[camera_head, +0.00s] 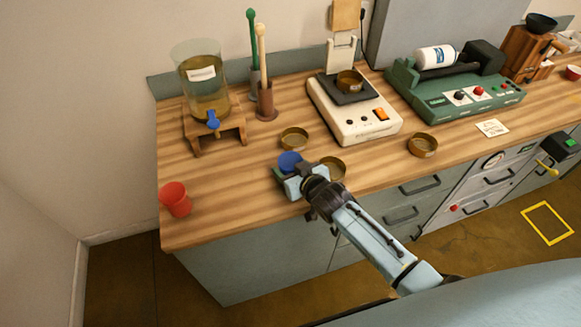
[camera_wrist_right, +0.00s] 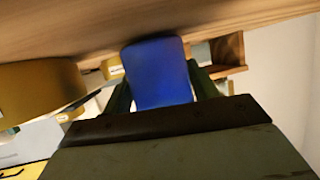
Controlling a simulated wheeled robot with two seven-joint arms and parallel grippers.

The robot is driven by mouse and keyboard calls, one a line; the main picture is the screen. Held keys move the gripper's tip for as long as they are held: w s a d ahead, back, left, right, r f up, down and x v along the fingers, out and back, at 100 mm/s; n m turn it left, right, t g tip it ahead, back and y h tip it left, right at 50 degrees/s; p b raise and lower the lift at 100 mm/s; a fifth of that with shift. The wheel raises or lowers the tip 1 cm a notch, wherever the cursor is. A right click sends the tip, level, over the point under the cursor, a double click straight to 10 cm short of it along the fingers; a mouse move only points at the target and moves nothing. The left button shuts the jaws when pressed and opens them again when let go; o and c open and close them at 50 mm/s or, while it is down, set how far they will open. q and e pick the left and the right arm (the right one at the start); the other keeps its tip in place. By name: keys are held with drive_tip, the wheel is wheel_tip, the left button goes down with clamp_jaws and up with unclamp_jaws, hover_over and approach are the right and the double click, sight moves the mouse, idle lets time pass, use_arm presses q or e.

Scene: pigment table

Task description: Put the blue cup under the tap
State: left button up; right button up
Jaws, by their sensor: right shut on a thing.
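The blue cup (camera_head: 290,161) is at the front middle of the wooden table, in the jaws of my right gripper (camera_head: 285,174). In the right wrist view the blue cup (camera_wrist_right: 160,74) sits between the two fingers of the gripper (camera_wrist_right: 163,92). I cannot tell whether its base touches the tabletop. The tap (camera_head: 213,120) is blue, low on the front of a glass tank (camera_head: 205,88) of yellowish liquid. The tank stands on a wooden stand (camera_head: 216,134) at the back left. The space under the tap looks empty. My left gripper is out of view.
Brass dishes stand near the cup, one behind (camera_head: 294,138) and one right beside the gripper (camera_head: 332,168). A red cup (camera_head: 175,199) is at the left front edge. A white scale (camera_head: 355,120) and a green machine (camera_head: 455,92) stand right. The tabletop between cup and stand is clear.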

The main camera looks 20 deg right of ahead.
drive_tip(key=shift+f, duration=0.15)
drive_tip(key=o, duration=1)
drive_tip(key=shift+f, duration=0.1)
